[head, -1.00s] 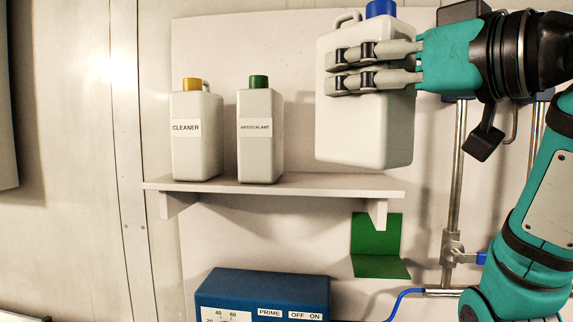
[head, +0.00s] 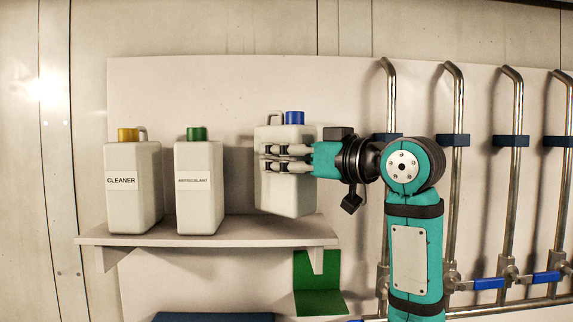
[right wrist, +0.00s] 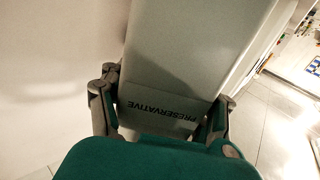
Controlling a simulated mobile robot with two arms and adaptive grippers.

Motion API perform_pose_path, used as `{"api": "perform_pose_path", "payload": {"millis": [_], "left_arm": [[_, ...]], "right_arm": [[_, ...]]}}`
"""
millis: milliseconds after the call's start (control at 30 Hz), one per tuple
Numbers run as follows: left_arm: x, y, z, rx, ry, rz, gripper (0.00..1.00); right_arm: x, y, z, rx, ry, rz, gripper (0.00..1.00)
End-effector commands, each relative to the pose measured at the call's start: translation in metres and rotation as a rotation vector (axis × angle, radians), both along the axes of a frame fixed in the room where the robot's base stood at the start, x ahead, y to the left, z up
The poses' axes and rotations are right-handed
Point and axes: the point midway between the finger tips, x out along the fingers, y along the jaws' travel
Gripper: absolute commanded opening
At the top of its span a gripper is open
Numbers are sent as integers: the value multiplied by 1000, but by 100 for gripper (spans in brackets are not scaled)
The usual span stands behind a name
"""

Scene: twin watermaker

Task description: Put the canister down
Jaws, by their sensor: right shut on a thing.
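A white canister (head: 286,190) with a blue cap is held in my right gripper (head: 288,158), whose fingers are closed around its sides. The canister is upright at the right end of the shelf (head: 230,231), its base at about the shelf's level; I cannot tell whether it touches the board. In the right wrist view the canister (right wrist: 190,60) fills the space between the fingers of my right gripper (right wrist: 160,118), and its label reads PRESERVATIVE. My left gripper is not in view.
A CLEANER canister (head: 133,205) with a yellow cap and an ANTISCALANT canister (head: 199,207) with a green cap stand to the left on the shelf. A green bracket (head: 318,285) is below the shelf's right end. Steel pipes (head: 450,180) with blue handles stand on the right.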

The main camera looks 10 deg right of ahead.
Motion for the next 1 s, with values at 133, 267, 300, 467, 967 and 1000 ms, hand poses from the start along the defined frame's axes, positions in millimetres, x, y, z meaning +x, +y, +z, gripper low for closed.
{"api": "perform_pose_path", "payload": {"millis": [133,267,300,467,967,1000], "left_arm": [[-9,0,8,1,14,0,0],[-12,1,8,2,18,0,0],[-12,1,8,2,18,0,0],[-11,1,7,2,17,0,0],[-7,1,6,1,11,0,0],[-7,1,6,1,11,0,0]], "right_arm": [[-1,0,-16,3,-3,1,2],[-2,0,-22,3,-6,0,2],[-2,0,-22,3,-6,0,2],[-2,0,-22,3,-6,0,2],[-1,0,-27,0,1,0,86],[-1,0,-27,0,1,0,86]]}}
